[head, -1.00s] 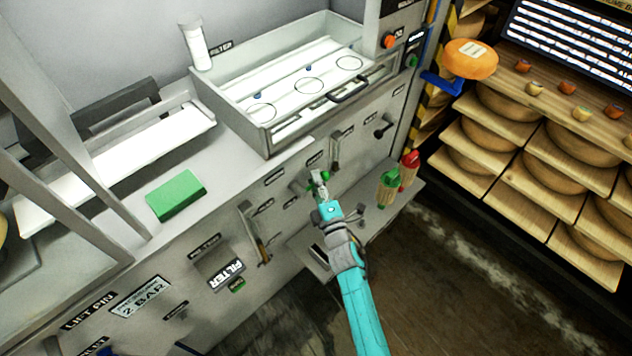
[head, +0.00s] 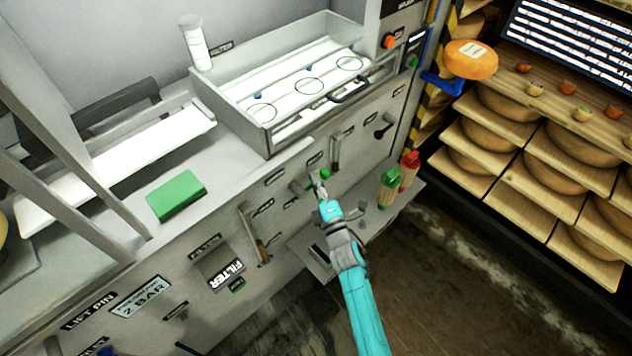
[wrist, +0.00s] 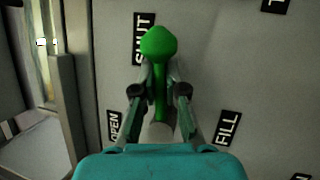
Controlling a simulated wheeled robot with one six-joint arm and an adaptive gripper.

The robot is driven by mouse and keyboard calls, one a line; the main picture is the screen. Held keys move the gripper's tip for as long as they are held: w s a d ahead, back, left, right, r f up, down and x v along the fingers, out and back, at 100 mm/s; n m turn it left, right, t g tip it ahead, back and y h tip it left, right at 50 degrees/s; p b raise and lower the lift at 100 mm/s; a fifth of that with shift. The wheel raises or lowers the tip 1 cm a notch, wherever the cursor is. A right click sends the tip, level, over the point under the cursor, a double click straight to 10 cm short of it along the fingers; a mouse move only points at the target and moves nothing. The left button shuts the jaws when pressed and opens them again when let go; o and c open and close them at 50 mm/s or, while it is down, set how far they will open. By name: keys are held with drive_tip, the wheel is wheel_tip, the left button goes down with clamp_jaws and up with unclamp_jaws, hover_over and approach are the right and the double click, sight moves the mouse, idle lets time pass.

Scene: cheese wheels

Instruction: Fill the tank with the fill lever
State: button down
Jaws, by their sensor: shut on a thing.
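A green-knobbed lever (wrist: 159,44) stands out from the grey panel in the wrist view, between labels reading SHUT, OPEN and FILL. My gripper (wrist: 160,85) has its two fingers closed on the lever's green stem, just below the knob. In the head view my gripper (head: 321,188) is at the panel front, with a bit of the green lever (head: 325,174) showing beside its tip. The fingers hide part of the stem, and the lever's base is hard to see. An open metal basin (head: 266,128) with a white inside sits above the panel; I cannot see any liquid level.
Another lever (head: 335,152) and a black knob (head: 383,126) are on the panel to the right. Green and red handled tools (head: 388,188) stand on a low ledge. A green block (head: 176,196) lies on the counter. Cheese shelves (head: 540,150) are at right.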

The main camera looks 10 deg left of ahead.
drive_tip(key=n+y, duration=0.1)
drive_tip(key=r+n, duration=0.1)
drive_tip(key=n, duration=0.1)
drive_tip(key=n+y, duration=0.1)
drive_tip(key=n, duration=0.1)
drive_tip(key=shift+s+a+r+y, duration=0.1)
drive_tip(key=shift+s+r+y, duration=0.1)
drive_tip(key=shift+r+y, duration=0.15)
drive_tip(key=shift+s+a+r+n+g+y, duration=0.2)
drive_tip(key=shift+n+y, duration=0.3)
drive_tip(key=shift+n, duration=0.5)
drive_tip(key=shift+s+a+r+n+g+y, duration=0.1)
drive_tip(key=shift+r+n+g+y, duration=0.25)
drive_tip(key=shift+n, duration=0.65)
drive_tip(key=shift+s+a+r+n+g+y, duration=0.15)
drive_tip(key=shift+n+y, duration=0.45)
drive_tip(key=shift+n, duration=0.7)
drive_tip(key=c, duration=1.2)
unclamp_jaws()
drive_tip(key=shift+s, duration=0.1)
drive_tip(key=v, duration=1.2)
drive_tip(key=shift+d, duration=0.1)
